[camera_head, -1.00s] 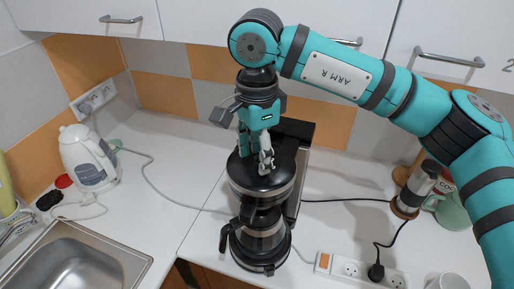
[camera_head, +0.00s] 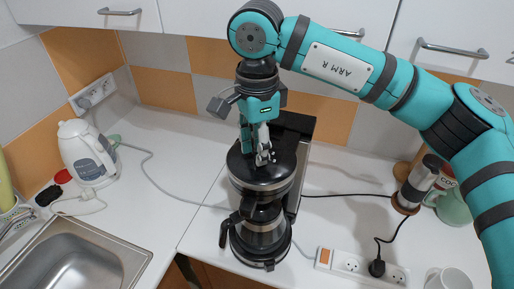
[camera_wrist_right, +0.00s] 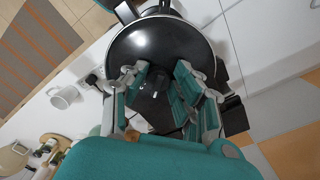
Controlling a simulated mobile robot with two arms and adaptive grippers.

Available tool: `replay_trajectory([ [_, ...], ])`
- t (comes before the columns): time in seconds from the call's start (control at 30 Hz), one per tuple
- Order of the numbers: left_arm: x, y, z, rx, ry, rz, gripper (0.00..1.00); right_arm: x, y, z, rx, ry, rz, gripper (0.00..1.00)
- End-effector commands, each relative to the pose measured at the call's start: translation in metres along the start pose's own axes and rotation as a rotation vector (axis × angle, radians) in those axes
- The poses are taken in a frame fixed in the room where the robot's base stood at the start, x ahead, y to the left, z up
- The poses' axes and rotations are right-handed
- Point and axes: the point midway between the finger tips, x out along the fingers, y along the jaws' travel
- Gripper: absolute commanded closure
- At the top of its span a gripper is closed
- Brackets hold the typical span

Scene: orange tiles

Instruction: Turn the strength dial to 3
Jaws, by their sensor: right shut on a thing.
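The black coffee maker (camera_head: 262,181) stands on the white counter, with a glass jug (camera_head: 262,228) in its lower part. My right gripper (camera_head: 262,158) points down at the top of its round black lid. In the right wrist view the fingers (camera_wrist_right: 165,90) stand on both sides of a small dark knob (camera_wrist_right: 160,78), which I take to be the strength dial. The gripper is shut on it. The dial's markings and setting cannot be read; the fingers hide most of it in the head view. My left gripper is not in view.
A white kettle (camera_head: 88,153) and a sink (camera_head: 75,258) are at the left. A power strip (camera_head: 362,267) and a white mug (camera_head: 449,280) are at the front right. A steel and black grinder (camera_head: 419,184) stands at the right. Cabinets hang above; the counter left of the machine is mostly clear.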

Motion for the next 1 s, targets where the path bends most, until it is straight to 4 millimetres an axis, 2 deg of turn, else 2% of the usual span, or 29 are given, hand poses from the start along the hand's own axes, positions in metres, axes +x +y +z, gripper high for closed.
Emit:
replay_trajectory([
  [0.03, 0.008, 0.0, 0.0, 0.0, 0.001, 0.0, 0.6, 0.003, -0.001, 0.0, 0.024, 0.001, -0.002, 1.0],
  [0.5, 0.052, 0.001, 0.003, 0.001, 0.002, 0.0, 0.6, 0.004, -0.004, -0.001, 0.401, 0.001, -0.004, 1.0],
  [0.8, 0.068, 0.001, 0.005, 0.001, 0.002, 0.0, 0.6, 0.002, -0.005, -0.002, 0.612, 0.0, -0.003, 1.0],
  [1.0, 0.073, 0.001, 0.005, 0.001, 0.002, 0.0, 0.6, 0.001, -0.005, -0.002, 0.693, 0.0, -0.002, 1.0],
])
